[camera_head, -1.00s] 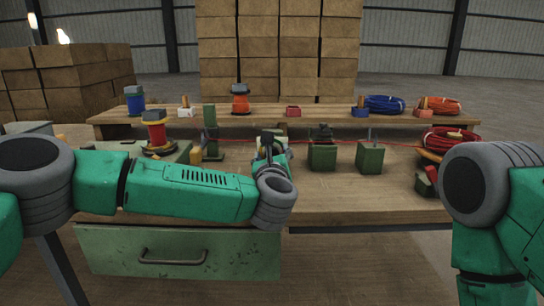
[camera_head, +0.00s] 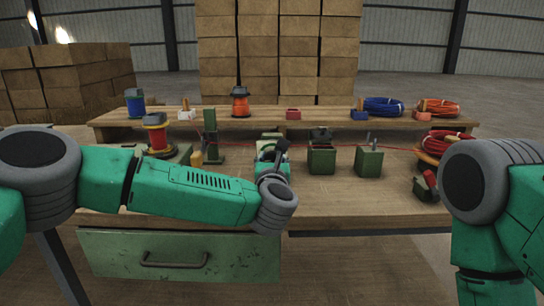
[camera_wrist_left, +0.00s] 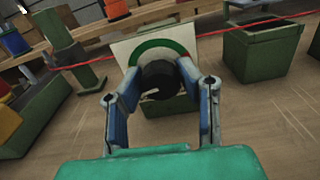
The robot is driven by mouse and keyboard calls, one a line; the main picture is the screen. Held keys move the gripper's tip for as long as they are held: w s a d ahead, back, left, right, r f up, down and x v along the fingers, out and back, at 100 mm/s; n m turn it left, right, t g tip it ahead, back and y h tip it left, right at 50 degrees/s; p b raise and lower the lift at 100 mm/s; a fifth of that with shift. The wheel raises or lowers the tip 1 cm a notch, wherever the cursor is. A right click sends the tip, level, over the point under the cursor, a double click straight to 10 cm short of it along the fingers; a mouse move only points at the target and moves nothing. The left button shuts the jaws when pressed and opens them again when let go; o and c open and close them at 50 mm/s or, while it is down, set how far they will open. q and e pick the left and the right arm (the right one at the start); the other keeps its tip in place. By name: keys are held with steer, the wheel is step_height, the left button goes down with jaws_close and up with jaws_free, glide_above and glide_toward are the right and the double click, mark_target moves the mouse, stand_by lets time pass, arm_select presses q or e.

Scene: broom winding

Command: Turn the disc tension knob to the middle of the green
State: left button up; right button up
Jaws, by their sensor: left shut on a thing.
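The disc tension knob (camera_wrist_left: 158,80) is black with a pale pointer mark, and sits on a pale plate (camera_wrist_left: 125,50) with a green arc (camera_wrist_left: 160,46) in the left wrist view. The pointer mark shows low and to the left on the knob, away from the arc at the top of the picture. My left gripper (camera_wrist_left: 162,88) is shut on the knob, one blue finger on each side. In the head view, the left gripper (camera_head: 278,152) is at the small green tension unit (camera_head: 270,136) and partly hides it. My right gripper is out of view.
A red wire (camera_head: 390,146) runs across the bench (camera_head: 350,205) behind the knob. The bench front is mostly clear.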

arm_select(q)
steer(key=m+p, duration=0.2)
steer(key=m, duration=0.3)
steer(key=shift+d+r+m+p, duration=0.1)
steer(key=shift+d+m+p, duration=0.05)
steer(key=shift+m+p, duration=0.2)
steer(key=m+p, duration=0.2)
steer(key=m, duration=0.2)
steer(key=shift+s+d+m, duration=0.1)
steer(key=shift+m, duration=0.15)
steer(key=m+p, duration=0.2)
steer(key=m, duration=0.3)
steer(key=shift+f+p, duration=0.2)
steer(key=shift+p, duration=0.15)
steer(key=m, duration=0.2)
steer(key=m+p, duration=0.1)
steer(key=shift+f+m, duration=0.2)
steer(key=shift+m, duration=0.2)
steer(key=shift+s+m, duration=0.1)
steer(key=shift+m, duration=0.2)
steer(key=shift+f, duration=0.2)
steer(key=o, duration=1.1)
steer(key=shift+o, duration=0.2)
steer(key=shift+d+r+p, duration=0.1)
steer(key=shift+d+p, duration=0.05)
steer(key=shift+p, duration=0.15)
